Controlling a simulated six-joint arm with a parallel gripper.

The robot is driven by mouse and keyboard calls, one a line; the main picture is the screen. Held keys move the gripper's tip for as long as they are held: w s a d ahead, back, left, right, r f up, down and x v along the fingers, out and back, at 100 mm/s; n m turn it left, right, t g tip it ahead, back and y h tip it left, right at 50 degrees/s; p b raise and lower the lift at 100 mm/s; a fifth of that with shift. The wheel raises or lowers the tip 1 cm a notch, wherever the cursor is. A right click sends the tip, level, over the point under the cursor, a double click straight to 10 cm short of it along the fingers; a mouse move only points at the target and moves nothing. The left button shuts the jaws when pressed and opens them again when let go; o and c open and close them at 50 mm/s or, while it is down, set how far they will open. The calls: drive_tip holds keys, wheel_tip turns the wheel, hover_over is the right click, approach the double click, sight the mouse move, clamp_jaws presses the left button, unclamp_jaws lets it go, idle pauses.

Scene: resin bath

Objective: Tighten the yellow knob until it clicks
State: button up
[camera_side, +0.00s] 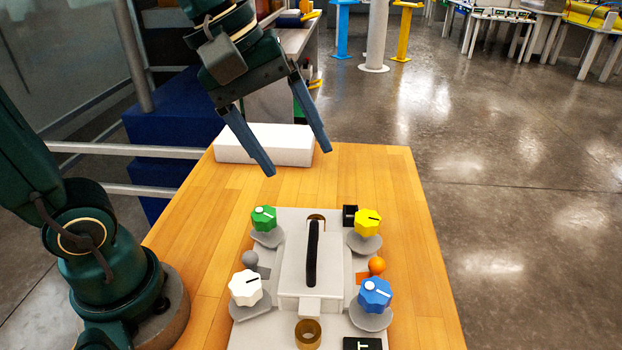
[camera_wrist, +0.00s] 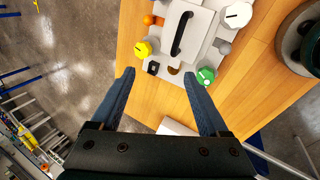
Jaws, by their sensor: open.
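The yellow knob (camera_side: 368,222) sits on the far right corner of a light grey fixture (camera_side: 262,330) on the wooden table. It has a dark line mark on its top. In the wrist view the yellow knob (camera_wrist: 142,49) lies beyond the tip of the left finger. My gripper (camera_side: 299,163) is open and empty, held above the far part of the table, behind and to the left of the yellow knob. In the wrist view my gripper (camera_wrist: 158,88) has its two blue fingers wide apart, with nothing between them.
A green knob (camera_side: 263,218), a white knob (camera_side: 245,288) and a blue knob (camera_side: 375,293) stand on the fixture's other corners. A black handle (camera_side: 312,253) rises in its middle. An orange ball (camera_side: 377,265) is at the right. A white block (camera_side: 264,145) lies at the table's far edge.

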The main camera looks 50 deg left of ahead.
drive_tip(key=s+a+f+m+y, duration=0.1)
drive_tip(key=s+f+m, duration=0.1)
drive_tip(key=m, duration=0.4)
drive_tip(key=s+a+f+m+t+y, duration=0.1)
drive_tip(key=s+a+f+m, duration=0.1)
drive_tip(key=s+m, duration=0.3)
drive_tip(key=shift+a+f+m, duration=0.3)
drive_tip(key=shift+m, duration=0.3)
drive_tip(key=shift+s, duration=0.1)
